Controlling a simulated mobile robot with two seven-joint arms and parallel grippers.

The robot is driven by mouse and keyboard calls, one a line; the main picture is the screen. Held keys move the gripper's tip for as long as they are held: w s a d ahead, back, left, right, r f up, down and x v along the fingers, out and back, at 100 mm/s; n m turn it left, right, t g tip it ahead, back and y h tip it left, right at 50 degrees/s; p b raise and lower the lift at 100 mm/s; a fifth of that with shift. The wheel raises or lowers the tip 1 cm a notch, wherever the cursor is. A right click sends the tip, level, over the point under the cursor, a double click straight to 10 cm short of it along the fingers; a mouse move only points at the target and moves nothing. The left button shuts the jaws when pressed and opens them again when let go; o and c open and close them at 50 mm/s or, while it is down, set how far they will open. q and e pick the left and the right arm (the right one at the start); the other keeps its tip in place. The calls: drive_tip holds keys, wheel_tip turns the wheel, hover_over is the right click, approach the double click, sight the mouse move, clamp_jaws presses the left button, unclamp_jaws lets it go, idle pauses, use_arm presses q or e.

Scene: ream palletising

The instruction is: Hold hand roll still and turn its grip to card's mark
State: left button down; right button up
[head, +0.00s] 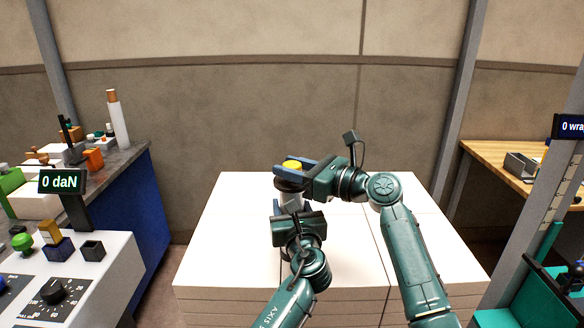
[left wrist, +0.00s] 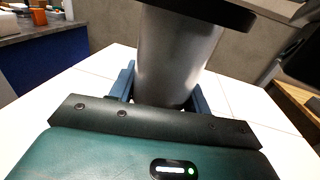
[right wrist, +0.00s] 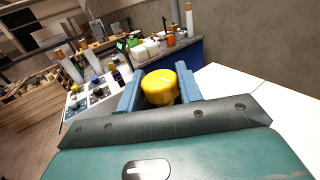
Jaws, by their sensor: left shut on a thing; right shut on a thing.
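The hand roll stands upright over the white stack, with a grey cylindrical body (left wrist: 175,55), a dark disc above it (left wrist: 215,8) and a yellow grip (right wrist: 160,87) on top. The yellow grip also shows in the head view (head: 292,165). My left gripper (head: 291,208) is shut on the grey body, its blue fingers on both sides. My right gripper (head: 293,168) is above the left one and shut on the top grip, with a blue finger on each side. A pale line crosses the grip's top in the right wrist view. I cannot make out the card or its mark.
The white stack (head: 230,235) has a broad free top around the grippers. At left stand a grey control panel with a dial (head: 52,291), a "0 daN" display (head: 61,181) and a cluttered blue bench (head: 125,205). A wooden table (head: 500,160) and a post stand at right.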

drive_tip(key=shift+t, duration=0.3)
drive_tip(key=o, duration=1)
drive_tip(key=v, duration=1.2)
drive_tip(key=shift+s+r, duration=0.1)
